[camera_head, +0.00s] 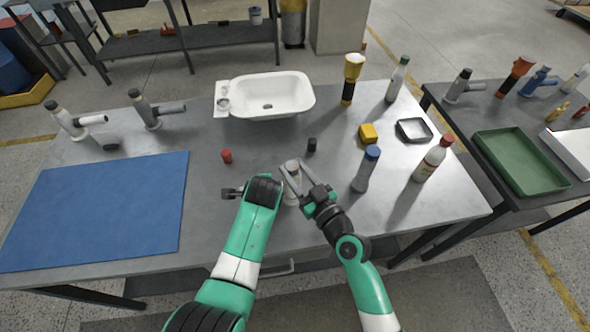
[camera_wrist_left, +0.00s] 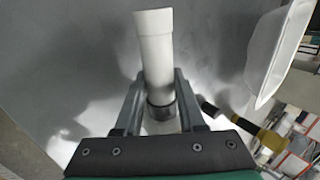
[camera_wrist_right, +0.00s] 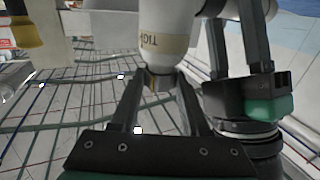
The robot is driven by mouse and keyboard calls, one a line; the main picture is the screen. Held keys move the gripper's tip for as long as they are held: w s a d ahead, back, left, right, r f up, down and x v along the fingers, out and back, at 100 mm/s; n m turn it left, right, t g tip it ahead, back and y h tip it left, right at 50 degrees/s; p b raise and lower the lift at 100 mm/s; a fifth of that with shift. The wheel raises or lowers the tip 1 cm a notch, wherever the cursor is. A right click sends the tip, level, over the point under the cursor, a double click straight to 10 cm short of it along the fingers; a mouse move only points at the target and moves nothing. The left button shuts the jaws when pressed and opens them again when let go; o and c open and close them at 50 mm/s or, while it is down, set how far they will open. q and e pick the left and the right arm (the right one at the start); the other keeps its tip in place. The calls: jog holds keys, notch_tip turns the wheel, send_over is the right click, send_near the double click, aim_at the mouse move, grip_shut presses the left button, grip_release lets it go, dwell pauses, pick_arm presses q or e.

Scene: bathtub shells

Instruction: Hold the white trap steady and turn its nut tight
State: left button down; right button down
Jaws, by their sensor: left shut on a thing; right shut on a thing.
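The white trap (camera_head: 292,198) stands near the table's front edge, partly hidden behind my arms. In the left wrist view its white pipe (camera_wrist_left: 155,50) points away, with a dark ring (camera_wrist_left: 161,116) between the fingers. My left gripper (camera_wrist_left: 160,82) is shut on the trap; its fingers are mostly hidden in the head view. My right gripper (camera_head: 292,172) is at the trap's beige top, jaws closed around it. In the right wrist view, the right fingers close on a brass-coloured part (camera_wrist_right: 159,80) beside a beige band with lettering (camera_wrist_right: 160,42). I cannot tell which part is the nut.
A white basin (camera_head: 262,110) stands behind. A red cap (camera_head: 226,156) and black cap (camera_head: 311,145) lie nearby. A blue mat (camera_head: 100,210) and two similar traps are left.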

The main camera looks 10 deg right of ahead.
jog(key=shift+d+f, duration=0.1)
jog(key=shift+f+n+y, duration=0.1)
jog(key=shift+n+y, duration=0.2)
jog(key=shift+y, duration=0.1)
jog(key=shift+w+d+n+g+y, duration=0.1)
jog(key=shift+n+g+y, duration=0.35)
jog(key=shift+y, duration=0.15)
jog(key=shift+w+d+n+g+y, duration=0.1)
jog(key=shift+n+g+y, duration=0.3)
jog(key=shift+y, duration=0.2)
jog(key=n+g+y, duration=0.2)
jog(key=shift+w+y, duration=0.1)
jog(key=shift+y, duration=0.2)
jog(key=shift+n+g+y, duration=0.5)
jog(key=shift+n+g, duration=0.05)
jog(key=c, duration=0.7)
grip_release()
jog(key=shift+o, duration=0.2)
